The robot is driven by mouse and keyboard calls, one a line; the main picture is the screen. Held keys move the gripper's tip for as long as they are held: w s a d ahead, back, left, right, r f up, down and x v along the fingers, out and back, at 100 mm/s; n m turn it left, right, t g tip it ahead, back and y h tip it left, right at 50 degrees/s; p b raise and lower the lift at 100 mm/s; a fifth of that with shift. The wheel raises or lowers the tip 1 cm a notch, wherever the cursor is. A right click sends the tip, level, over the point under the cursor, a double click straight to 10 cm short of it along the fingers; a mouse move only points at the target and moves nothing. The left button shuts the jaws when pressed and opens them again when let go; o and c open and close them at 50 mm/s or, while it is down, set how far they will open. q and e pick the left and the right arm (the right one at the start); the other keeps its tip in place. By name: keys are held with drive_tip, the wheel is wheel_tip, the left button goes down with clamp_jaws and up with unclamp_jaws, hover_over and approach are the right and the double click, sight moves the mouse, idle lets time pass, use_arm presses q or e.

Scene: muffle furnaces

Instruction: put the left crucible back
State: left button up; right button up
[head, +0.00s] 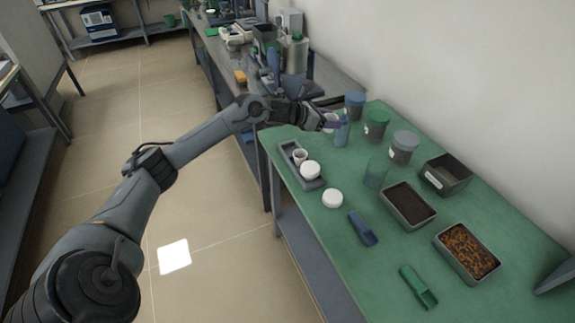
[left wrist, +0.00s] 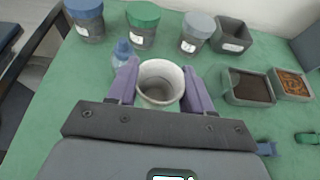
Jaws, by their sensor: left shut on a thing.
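A white crucible (left wrist: 161,82), open at the top and looking empty, sits between the purple fingers of my left gripper (left wrist: 160,92) in the left wrist view. The fingers are shut on its sides. In the head view my left gripper (head: 331,122) is over the far left part of the green table, and the held crucible is mostly hidden. A grey holder (head: 284,148) at the table's left edge carries another small white crucible (head: 300,155) and a round white piece (head: 310,169). A white lid-like disc (head: 332,198) lies on the table beside the holder. My right gripper is not visible.
Jars with blue (head: 355,98), green (head: 377,118) and grey (head: 405,140) lids line the wall side. A blue-capped bottle (head: 342,132) stands close to my gripper. A clear beaker (head: 375,173), filled trays (head: 409,205), a blue scoop (head: 362,229) and a green scoop (head: 419,287) are nearer.

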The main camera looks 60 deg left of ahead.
use_arm(q)
drive_tip(key=shift+s+a+f+b, duration=0.1)
drive_tip(key=shift+a+f+b, duration=0.25)
drive_tip(key=shift+a+f, duration=0.35)
drive_tip(key=shift+f, duration=0.2)
drive_tip(key=shift+a+f+b, duration=0.1)
drive_tip(key=shift+f+b, duration=0.25)
drive_tip(key=shift+b, duration=0.15)
drive_tip(key=s+a+f+b, duration=0.1)
drive_tip(key=s+a+f, duration=0.1)
drive_tip(key=a, duration=0.1)
drive_tip(key=s+a+f, duration=0.2)
drive_tip(key=s+a, duration=0.1)
drive_tip(key=s+a+f+b, duration=0.1)
drive_tip(key=s+a+f, duration=0.1)
drive_tip(key=f, duration=0.1)
drive_tip(key=shift+s+a+b, duration=0.25)
drive_tip(key=shift+a+b, duration=0.1)
drive_tip(key=shift+a, duration=0.05)
drive_tip(key=shift+f+b, duration=0.65)
drive_tip(key=shift+f, duration=1.4)
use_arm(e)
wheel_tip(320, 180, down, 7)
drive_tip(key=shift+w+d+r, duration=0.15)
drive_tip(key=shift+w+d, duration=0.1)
